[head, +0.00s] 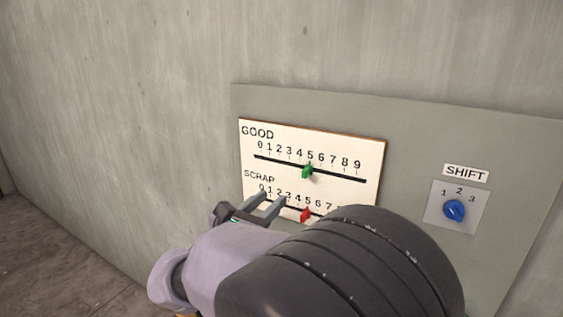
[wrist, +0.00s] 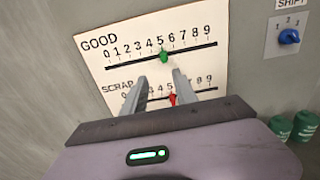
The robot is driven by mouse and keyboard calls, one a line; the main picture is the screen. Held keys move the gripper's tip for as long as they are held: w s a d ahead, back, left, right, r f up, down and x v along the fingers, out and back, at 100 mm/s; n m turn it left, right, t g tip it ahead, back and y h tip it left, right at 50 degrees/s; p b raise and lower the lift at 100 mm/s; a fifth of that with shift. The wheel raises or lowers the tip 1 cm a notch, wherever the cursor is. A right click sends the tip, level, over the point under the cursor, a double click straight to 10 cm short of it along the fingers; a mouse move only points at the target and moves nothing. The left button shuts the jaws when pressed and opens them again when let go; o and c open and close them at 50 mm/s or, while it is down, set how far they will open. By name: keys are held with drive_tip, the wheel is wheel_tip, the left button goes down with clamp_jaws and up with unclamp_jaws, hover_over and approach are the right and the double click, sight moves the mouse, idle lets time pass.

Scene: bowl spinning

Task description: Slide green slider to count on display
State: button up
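The green slider (head: 307,172) sits on the black GOOD track of a white board (head: 372,150), just under the 5. It also shows in the wrist view (wrist: 164,57), under the 5. My gripper (head: 266,203) is open and empty. In the wrist view its two fingertips (wrist: 159,77) point at the board below the green slider, apart from it. The red slider (head: 306,215) is on the SCRAP track; it shows in the wrist view (wrist: 173,99) beside the right finger. My arm hides the right end of the SCRAP scale in the head view. No count display is in view.
A grey panel (head: 418,130) on the concrete wall carries the board. A blue SHIFT knob (head: 454,210), numbered 1 to 3, is on its right. Two green containers (wrist: 280,126) (wrist: 306,127) stand at the lower right in the wrist view. The wall at left is clear.

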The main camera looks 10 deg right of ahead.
sight(304, 173)
drive_tip(key=b+x, duration=0.1)
drive_tip(key=x, duration=0.7)
drive_tip(key=b+x, duration=0.1)
drive_tip(key=x, duration=0.7)
drive_tip(key=shift+s+d+f, duration=0.1)
drive_tip(key=shift+s+d, duration=0.05)
drive_tip(key=shift+d, duration=0.25)
drive_tip(key=shift+c, duration=0.2)
clamp_jaws()
